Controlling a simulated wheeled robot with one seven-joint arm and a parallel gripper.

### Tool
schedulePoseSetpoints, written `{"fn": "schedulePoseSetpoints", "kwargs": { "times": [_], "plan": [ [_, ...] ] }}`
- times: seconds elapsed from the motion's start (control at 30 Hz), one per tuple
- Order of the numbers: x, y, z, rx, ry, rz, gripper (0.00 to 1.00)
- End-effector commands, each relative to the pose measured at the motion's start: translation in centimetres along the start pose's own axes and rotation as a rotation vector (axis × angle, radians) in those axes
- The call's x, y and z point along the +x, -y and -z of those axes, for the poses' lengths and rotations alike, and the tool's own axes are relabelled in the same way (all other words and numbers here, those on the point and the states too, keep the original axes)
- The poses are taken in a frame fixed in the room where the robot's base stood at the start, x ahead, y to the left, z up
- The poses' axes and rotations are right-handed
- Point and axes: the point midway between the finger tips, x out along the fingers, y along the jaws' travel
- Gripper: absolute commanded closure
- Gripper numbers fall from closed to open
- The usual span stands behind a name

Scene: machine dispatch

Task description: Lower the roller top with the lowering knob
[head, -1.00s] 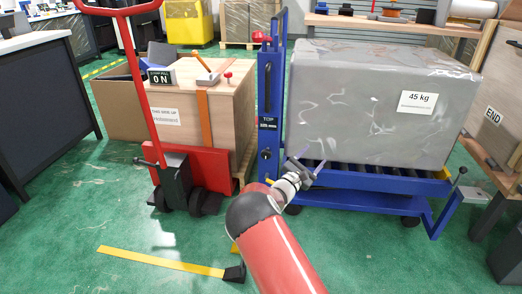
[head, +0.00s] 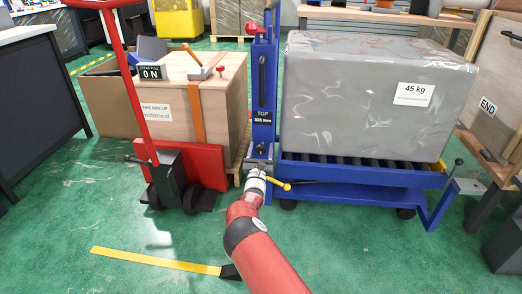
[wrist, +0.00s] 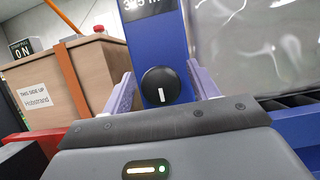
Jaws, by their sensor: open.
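The lowering knob (wrist: 161,87) is a round black knob with a white mark pointing straight up and down, on the blue post (head: 265,70). In the wrist view it lies between the two pale fingers of my gripper (wrist: 160,75), which is open. I cannot tell whether the fingers touch it. In the head view my gripper (head: 259,165) is at the post's lower front, below the TOP label (head: 263,117). The roller top (head: 360,171) is a blue frame with dark rollers, bearing a grey wrapped load (head: 370,105) marked 45 kg.
A red pallet truck (head: 190,165) and a wooden crate (head: 220,100) with an orange strap stand left of the post. A yellow lever (head: 278,184) sticks out beside my wrist. A panel marked END (head: 487,106) stands at right. Green floor in front is mostly clear.

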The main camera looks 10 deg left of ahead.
Motion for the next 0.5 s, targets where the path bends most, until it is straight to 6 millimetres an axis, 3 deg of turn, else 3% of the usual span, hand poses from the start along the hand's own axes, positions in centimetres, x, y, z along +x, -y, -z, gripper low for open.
{"fn": "schedulePoseSetpoints", "kwargs": {
  "times": [0.33,0.5],
  "plan": [
    [0.39,0.02,0.0,0.0,-0.001,0.001,0.42],
    [0.38,0.03,-0.01,0.0,-0.001,0.001,0.64]
  ]
}}
